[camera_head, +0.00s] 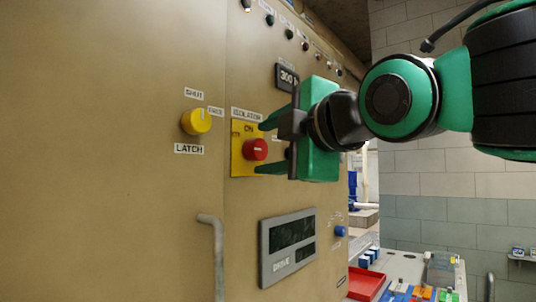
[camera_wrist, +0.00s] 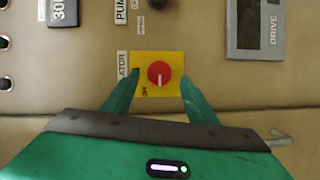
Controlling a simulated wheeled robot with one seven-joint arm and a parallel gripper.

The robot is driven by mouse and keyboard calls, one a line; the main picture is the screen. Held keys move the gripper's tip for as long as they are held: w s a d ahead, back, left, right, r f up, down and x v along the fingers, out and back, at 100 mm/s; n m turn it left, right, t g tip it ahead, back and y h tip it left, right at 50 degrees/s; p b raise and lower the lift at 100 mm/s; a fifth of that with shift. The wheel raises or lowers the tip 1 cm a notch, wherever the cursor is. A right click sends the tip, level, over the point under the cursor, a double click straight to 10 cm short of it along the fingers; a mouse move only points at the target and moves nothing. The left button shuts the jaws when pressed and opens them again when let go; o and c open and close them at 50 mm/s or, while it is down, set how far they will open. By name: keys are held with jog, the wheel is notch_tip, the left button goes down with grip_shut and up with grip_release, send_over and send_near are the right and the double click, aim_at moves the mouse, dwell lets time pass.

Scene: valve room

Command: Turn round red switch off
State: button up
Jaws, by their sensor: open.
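The round red switch (camera_head: 255,149) sits on a yellow plate (camera_head: 237,164) marked ON, under an ISOLATOR label, on the tan cabinet front. In the wrist view the red switch (camera_wrist: 159,74) shows a pale pointer line on its face. My gripper (camera_head: 262,147) is open, with one green finger above and one below the switch in the head view. In the wrist view its fingers (camera_wrist: 160,87) reach to either side of the yellow plate, with the red switch between them. I cannot tell whether the fingers touch the switch or the panel.
A yellow knob (camera_head: 196,121) labelled LATCH is left of the switch. A DRIVE display (camera_head: 288,246) is below, and a bar handle (camera_head: 213,255) juts out at lower left. Indicator lamps line the top. A red tray (camera_head: 366,283) lies at lower right.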

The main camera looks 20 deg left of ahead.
jog(key=v, duration=0.7)
jog(key=shift+s+d, duration=0.2)
jog(key=shift+s, duration=0.05)
jog(key=w+d+f+m+g+h, duration=0.1)
jog(key=w+d+f+m+h, duration=0.35)
jog(key=d+f, duration=0.5)
jog(key=w+d+f+m+g+h, duration=0.1)
jog(key=w+d+f+m+h, duration=0.2)
jog(key=d+f+m, duration=0.6)
jog(key=w+d+f+m+g+h, duration=0.1)
jog(key=w+d+f+m+h, duration=0.25)
jog(key=d+f, duration=0.7)
jog(key=s+d+f+m+g+h, duration=0.1)
jog(key=d+f+m, duration=0.15)
jog(key=d, duration=0.25)
jog(key=s+d+f+m+g, duration=0.1)
jog(key=s+d+f, duration=0.15)
jog(key=d, duration=0.25)
jog(key=s+d+f+m+g, duration=0.3)
jog(key=s+d+f+m, duration=0.2)
jog(key=s+f, duration=0.3)
jog(key=s+d+f+m+g, duration=0.4)
jog(key=s+f, duration=0.4)
jog(key=s, duration=0.3)
jog(key=shift+s+d+m, duration=0.4)
jog(key=shift+d+m, duration=0.35)
jog(key=shift+m, duration=0.5)
